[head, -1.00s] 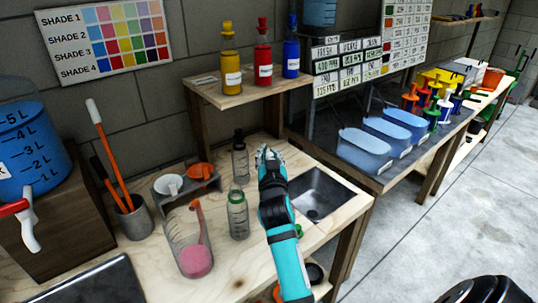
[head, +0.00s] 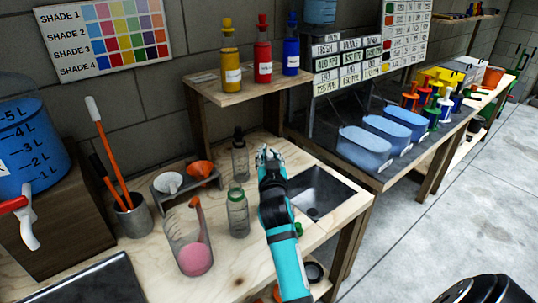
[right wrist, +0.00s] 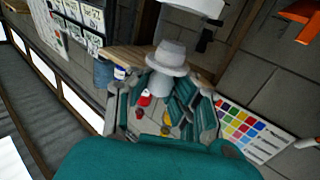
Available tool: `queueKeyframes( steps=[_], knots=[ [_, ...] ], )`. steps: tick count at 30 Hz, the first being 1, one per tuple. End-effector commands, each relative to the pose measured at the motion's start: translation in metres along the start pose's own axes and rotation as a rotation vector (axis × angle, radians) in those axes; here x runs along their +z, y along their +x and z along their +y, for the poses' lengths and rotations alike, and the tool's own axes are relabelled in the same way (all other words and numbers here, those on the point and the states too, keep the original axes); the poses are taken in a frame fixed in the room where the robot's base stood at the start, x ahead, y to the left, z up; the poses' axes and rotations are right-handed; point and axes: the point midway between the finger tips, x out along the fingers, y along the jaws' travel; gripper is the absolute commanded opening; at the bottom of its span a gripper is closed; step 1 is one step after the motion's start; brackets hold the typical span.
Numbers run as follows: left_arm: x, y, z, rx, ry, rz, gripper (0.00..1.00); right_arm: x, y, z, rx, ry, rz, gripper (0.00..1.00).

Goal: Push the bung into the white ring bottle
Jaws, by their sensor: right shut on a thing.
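My right gripper (head: 266,154) is over the workbench, between the dark-topped bottle and the sink. In the right wrist view its fingers (right wrist: 160,95) are closed around a pale grey-white bung (right wrist: 168,58) with a wide flange. A clear bottle with a green ring (head: 238,214) stands to the left of my right forearm. A clear bottle with a dark top (head: 240,160) stands behind it. My left gripper is not in view.
A sink (head: 322,193) lies right of my arm. A raised shelf (head: 240,92) with yellow, red and blue bottles stands behind.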

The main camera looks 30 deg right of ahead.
Motion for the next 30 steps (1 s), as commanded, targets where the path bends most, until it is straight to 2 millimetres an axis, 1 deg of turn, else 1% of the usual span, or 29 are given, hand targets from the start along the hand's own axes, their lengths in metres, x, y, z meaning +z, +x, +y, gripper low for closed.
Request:
queueKeyframes(
  steps=[30],
  knots=[
    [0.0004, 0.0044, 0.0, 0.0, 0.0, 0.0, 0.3, 0.0085, 0.0001, -0.0001, 0.0, 0.0, -0.001, 0.0]
  ],
)
